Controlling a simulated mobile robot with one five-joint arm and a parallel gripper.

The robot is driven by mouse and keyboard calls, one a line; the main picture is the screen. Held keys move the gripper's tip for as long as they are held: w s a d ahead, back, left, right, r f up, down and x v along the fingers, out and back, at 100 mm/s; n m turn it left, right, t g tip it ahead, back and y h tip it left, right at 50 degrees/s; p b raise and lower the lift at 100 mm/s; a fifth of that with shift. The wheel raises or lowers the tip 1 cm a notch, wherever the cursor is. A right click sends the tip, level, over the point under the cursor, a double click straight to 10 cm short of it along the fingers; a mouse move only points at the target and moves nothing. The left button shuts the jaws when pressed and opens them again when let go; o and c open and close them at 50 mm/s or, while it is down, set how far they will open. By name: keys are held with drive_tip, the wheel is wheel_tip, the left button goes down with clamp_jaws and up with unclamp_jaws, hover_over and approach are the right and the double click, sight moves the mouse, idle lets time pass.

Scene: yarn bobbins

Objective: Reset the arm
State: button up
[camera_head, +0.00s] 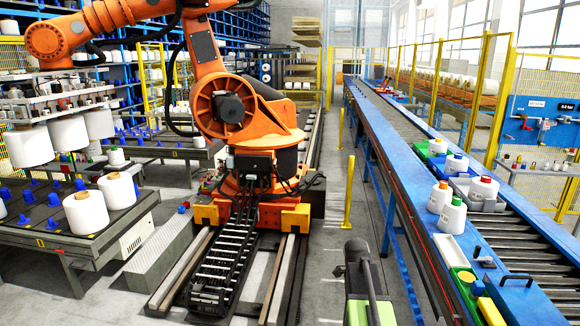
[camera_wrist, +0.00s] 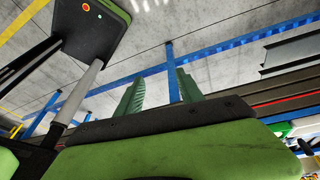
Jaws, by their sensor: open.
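My gripper (camera_wrist: 159,86) shows in the wrist view as two green fingers standing apart beyond a dark edge and a green body. It is open, and nothing shows between the fingers except the floor and a blue post behind. In the head view, a dark and green part of my own body rises at the bottom middle, beside the conveyor. The fingers cannot be made out there.
A large orange robot arm (camera_head: 235,110) stands on floor rails at centre left. White bobbins (camera_head: 86,212) sit on a table at left. Bare floor (camera_head: 335,240) lies between.

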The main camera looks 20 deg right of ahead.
drive_tip(key=w+a+f+n+t+y+b, duration=0.1)
drive_tip(key=a+f+n+b, duration=0.2)
drive_tip(key=a+n, duration=0.9)
drive_tip(key=w+a+f+n+t+y+b, duration=0.1)
drive_tip(key=a+f+n, duration=0.5)
drive_tip(key=a+n, duration=0.7)
drive_tip(key=w+a+b, duration=0.1)
drive_tip(key=a+b, duration=0.1)
drive_tip(key=a, duration=0.5)
drive_tip(key=shift+f+n+t+b, duration=0.25)
drive_tip(key=shift+n+t+b, duration=0.05)
drive_tip(key=shift+c, duration=0.5)
drive_tip(key=shift+d, duration=0.15)
drive_tip(key=shift+c, duration=0.3)
